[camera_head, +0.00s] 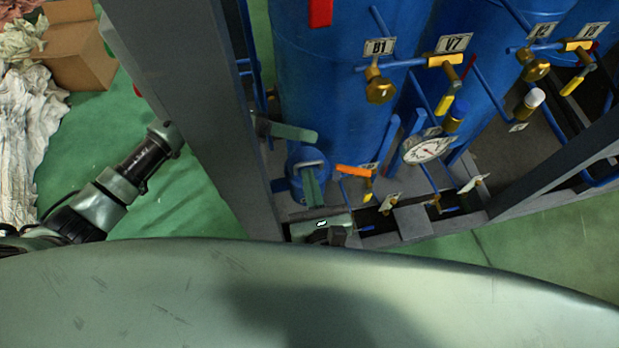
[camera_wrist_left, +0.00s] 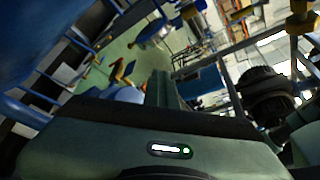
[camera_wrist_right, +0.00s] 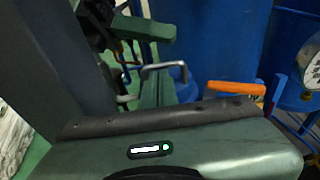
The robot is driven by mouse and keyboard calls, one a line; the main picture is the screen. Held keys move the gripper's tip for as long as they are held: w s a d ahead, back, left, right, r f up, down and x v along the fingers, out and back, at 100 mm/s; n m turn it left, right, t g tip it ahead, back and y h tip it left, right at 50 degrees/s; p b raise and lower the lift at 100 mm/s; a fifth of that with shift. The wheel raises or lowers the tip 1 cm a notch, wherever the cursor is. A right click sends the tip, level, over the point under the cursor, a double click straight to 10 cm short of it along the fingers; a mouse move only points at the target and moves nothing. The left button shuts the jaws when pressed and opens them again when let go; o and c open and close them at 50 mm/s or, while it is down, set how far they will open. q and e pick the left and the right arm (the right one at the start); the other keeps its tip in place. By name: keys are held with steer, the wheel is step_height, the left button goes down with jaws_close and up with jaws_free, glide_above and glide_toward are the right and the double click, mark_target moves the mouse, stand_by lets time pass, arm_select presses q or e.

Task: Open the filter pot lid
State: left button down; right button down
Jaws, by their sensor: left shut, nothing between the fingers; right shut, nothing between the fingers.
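The filter pot (camera_head: 295,166) is a small blue vessel low at the front of the frame, with a grey bar handle (camera_head: 309,163) on top. The pot (camera_wrist_right: 187,88) and its handle (camera_wrist_right: 163,67) also show in the right wrist view, partly hidden by my fingers. My right gripper (camera_head: 311,175) is shut and empty, its green fingertips right at the handle; I cannot tell whether they touch it. My left gripper (camera_head: 312,136) is shut and empty, just above the pot, pointing right. Its fingers also show in the left wrist view (camera_wrist_left: 160,78).
Large blue tanks (camera_head: 330,80) stand behind the pot. A grey post (camera_head: 190,90) is close on the left. An orange lever (camera_head: 353,171), a pressure gauge (camera_head: 428,149) and several yellow-handled valves crowd the right side.

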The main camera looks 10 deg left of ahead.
steer(key=shift+w+a+r, duration=0.15)
steer(key=shift+w+r, duration=0.35)
steer(key=shift+r, duration=0.05)
arm_select(q)
steer(key=c, duration=1.5)
jaws_free()
steer(key=shift+c, duration=0.2)
